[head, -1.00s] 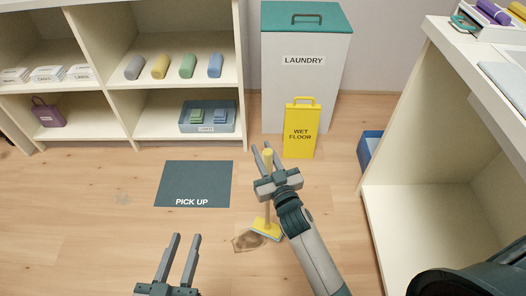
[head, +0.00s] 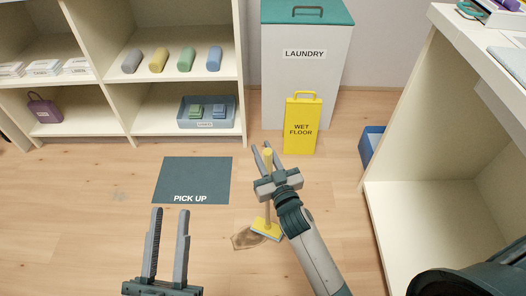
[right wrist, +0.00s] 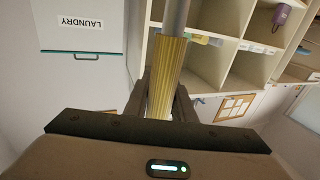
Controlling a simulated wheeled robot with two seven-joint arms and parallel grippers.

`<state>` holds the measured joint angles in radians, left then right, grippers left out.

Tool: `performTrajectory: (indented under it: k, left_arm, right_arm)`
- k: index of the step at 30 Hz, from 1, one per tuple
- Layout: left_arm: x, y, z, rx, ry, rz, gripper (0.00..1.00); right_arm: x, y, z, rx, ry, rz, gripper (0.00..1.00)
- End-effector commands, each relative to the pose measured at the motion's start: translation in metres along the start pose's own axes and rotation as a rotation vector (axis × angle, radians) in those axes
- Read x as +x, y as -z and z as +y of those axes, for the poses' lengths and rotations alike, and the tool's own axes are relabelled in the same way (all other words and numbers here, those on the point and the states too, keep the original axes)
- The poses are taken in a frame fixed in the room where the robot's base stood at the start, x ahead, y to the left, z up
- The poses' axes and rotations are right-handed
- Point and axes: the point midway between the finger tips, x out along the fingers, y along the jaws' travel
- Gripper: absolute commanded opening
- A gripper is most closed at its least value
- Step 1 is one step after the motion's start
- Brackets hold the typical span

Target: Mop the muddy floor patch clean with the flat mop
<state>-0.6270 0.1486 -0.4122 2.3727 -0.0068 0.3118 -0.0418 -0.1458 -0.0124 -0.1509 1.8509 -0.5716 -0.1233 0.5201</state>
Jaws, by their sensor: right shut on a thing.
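The flat mop has a yellow grip and a yellow head (head: 267,229) with a pale pad edge, which rests on the wooden floor. The brown muddy patch (head: 245,239) lies on the floor just left of the mop head, which seems to overlap its right edge. My right gripper (head: 265,156) is shut on the mop's handle, whose ribbed yellow grip (right wrist: 167,75) stands between the fingers in the right wrist view. My left gripper (head: 168,225) is open and empty at the lower left, with its fingers apart and pointing away from me.
A dark PICK UP mat (head: 192,178) lies left of the mop. A yellow WET FLOOR sign (head: 301,128) stands before the laundry bin (head: 304,75). Shelves (head: 105,93) line the back left; a cream desk unit (head: 430,215) bounds the right. The left floor is mostly clear, with a faint pale mark.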

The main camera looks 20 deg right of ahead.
Motion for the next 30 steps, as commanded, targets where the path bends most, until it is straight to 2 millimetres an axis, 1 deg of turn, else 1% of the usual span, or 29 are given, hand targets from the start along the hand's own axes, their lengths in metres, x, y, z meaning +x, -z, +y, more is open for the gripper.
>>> performTrajectory:
  k: [6,12,25,30]
  left_arm:
    - [-0.002,0.018,0.003,0.003,-0.007,0.104,0.31]
    - [-0.003,0.026,0.004,0.004,-0.009,0.146,0.31]
    - [-0.003,0.027,0.004,0.005,-0.009,0.147,0.31]
    - [0.000,0.020,0.002,0.004,-0.006,0.101,0.31]
  right_arm:
    - [0.000,-0.005,0.000,0.000,0.001,0.003,0.00]
    - [0.000,-0.006,0.000,0.000,0.001,0.004,0.00]
    - [0.001,-0.006,-0.001,0.000,0.002,0.004,0.00]
    - [0.009,-0.003,-0.006,0.004,0.023,0.006,0.00]
